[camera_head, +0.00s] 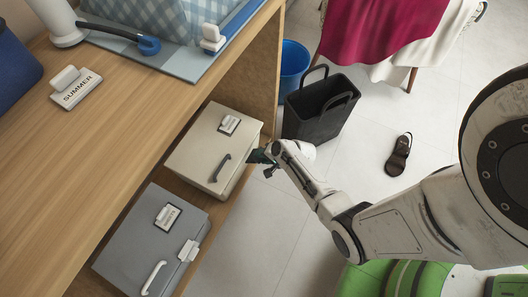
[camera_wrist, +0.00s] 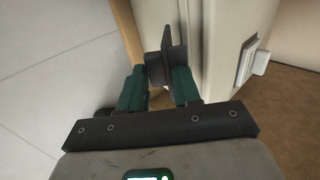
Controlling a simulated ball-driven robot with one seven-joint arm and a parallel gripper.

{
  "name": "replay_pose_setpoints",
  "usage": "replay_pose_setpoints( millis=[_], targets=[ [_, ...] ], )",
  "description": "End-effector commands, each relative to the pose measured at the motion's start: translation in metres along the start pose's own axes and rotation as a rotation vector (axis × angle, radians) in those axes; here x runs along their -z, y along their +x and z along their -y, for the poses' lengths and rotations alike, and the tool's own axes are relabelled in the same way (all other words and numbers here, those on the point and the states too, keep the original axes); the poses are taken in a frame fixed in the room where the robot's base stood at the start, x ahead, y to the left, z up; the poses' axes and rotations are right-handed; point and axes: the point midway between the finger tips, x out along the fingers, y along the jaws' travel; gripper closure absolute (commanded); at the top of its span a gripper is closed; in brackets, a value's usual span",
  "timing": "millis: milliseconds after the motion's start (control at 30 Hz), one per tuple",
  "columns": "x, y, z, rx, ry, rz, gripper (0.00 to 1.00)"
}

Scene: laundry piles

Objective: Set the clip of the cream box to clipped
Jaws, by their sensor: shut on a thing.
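The cream box (camera_head: 208,150) sits on the lower shelf in the head view, lid down, with a dark handle and a label on top. Its pale side also shows in the wrist view (camera_wrist: 222,45). My gripper (camera_head: 262,157) is at the box's right-hand side. In the wrist view, my green fingers (camera_wrist: 160,78) are shut on a dark clip (camera_wrist: 167,42) beside the cream wall. The clip's tab stands up between the fingertips. My fingers hide the clip in the head view, and I cannot tell whether it is clipped.
A grey box (camera_head: 145,245) with a white clip (camera_head: 188,251) stands nearer on the same shelf. The wooden worktop (camera_head: 130,115) overhangs at left. A black bag (camera_head: 318,108) and a blue bin (camera_head: 293,66) stand beyond my gripper. A sandal (camera_head: 399,155) lies on open floor.

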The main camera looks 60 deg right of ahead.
Motion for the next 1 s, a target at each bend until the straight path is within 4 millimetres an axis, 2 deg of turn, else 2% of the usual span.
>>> replay_pose_setpoints(
  millis=[1000],
  targets=[
    [-0.001, -0.001, 0.026, -0.292, -0.005, 0.003, 0.98]
  ],
)
